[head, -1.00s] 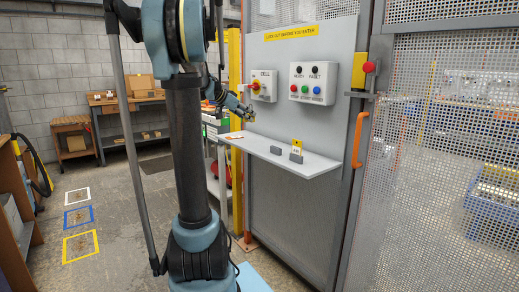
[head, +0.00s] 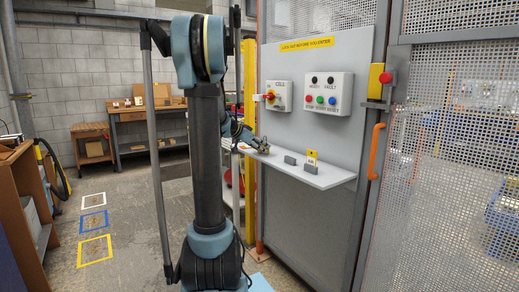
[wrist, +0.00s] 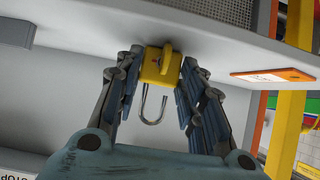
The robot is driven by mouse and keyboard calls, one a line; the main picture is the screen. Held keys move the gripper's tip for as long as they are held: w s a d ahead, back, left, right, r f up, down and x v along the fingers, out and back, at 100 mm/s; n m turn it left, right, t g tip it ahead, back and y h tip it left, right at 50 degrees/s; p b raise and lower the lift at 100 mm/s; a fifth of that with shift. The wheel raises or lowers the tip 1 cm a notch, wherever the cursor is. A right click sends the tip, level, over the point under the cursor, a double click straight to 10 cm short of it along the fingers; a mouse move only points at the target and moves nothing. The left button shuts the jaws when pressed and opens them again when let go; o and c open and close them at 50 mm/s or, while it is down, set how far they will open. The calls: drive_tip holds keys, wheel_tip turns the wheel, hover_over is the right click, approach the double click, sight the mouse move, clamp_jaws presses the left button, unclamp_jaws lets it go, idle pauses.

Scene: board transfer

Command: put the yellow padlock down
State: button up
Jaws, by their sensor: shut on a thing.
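The yellow padlock (wrist: 158,66) is between the two fingers of my gripper (wrist: 161,60) in the wrist view. The fingers are shut on its body, and its open-looking grey U shackle (wrist: 153,108) points toward the bottom of the picture. The pale shelf (head: 325,178) sticks out from the grey panel; its surface (wrist: 215,42) lies close behind the padlock in the wrist view. I cannot tell whether the padlock touches it. In the head view my gripper (head: 263,147) is low over the shelf's left end, and the padlock is too small to make out.
An orange-edged tag (wrist: 272,75) lies near the gripper. The CELL switch box (head: 278,96) and a button box (head: 326,93) are above. Shelf room between tag and blocks looks clear.

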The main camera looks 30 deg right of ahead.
drive_tip(key=o, duration=1.1)
drive_tip(key=shift+c, duration=0.2)
drive_tip(key=w+v, duration=0.1)
drive_tip(key=v, duration=1.1)
drive_tip(key=s+a+f+n+y, duration=0.5)
drive_tip(key=s+a+f+n, duration=0.3)
drive_tip(key=s+a+f, duration=0.4)
drive_tip(key=s+a+f+n+t+y, duration=0.1)
drive_tip(key=s+a+f+n+y, duration=0.5)
drive_tip(key=s+a, duration=1.2)
wheel_tip(320, 180, down, 6)
drive_tip(key=a+n, duration=0.1)
drive_tip(key=n, duration=0.2)
drive_tip(key=shift+a+f, duration=0.25)
drive_tip(key=shift+a, duration=0.15)
